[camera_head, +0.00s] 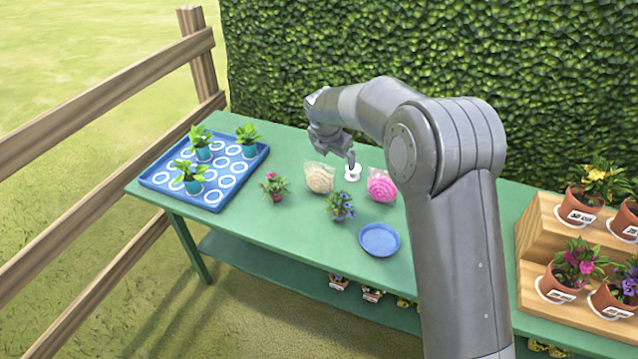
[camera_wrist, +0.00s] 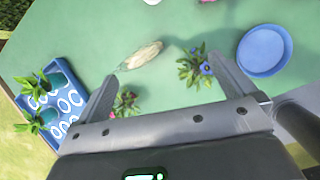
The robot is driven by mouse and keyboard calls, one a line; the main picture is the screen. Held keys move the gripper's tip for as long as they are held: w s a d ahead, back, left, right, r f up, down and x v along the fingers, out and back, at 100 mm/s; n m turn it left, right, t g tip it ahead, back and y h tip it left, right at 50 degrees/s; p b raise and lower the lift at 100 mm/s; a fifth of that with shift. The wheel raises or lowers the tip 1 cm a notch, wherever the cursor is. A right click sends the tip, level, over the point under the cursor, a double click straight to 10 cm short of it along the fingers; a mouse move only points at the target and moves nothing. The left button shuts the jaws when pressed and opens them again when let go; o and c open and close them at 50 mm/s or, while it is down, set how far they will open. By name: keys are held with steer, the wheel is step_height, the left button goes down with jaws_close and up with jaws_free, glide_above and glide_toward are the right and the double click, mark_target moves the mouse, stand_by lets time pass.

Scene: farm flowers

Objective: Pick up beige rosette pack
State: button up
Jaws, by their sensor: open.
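The beige rosette pack (camera_head: 319,178) stands on the green table, in a clear wrapper, between the small pink-flowered plant and the pink rosette pack. In the wrist view the beige rosette pack (camera_wrist: 141,54) shows as a narrow pale shape near the top, ahead of the fingers. My gripper (camera_head: 338,148) is above the table, near the beige pack in the head view. In the wrist view my gripper (camera_wrist: 165,80) is open and empty, its two fingers spread wide. The pack is beyond the left fingertip, and I see no contact.
A pink rosette pack (camera_head: 381,186) and a white round item (camera_head: 352,173) are to the right. A blue-flowered plant (camera_head: 341,205), a pink-flowered plant (camera_head: 274,186) and a blue dish (camera_head: 379,240) stand nearby. A blue tray (camera_head: 160,178) with potted plants is at left.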

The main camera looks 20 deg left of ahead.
mark_target(319, 180)
steer(key=a+f+n, duration=0.4)
steer(key=a+f, duration=0.2)
steer(key=x, duration=1.1)
steer(key=shift+f, duration=0.15)
steer(key=shift+c, duration=0.2)
steer(key=c, duration=1)
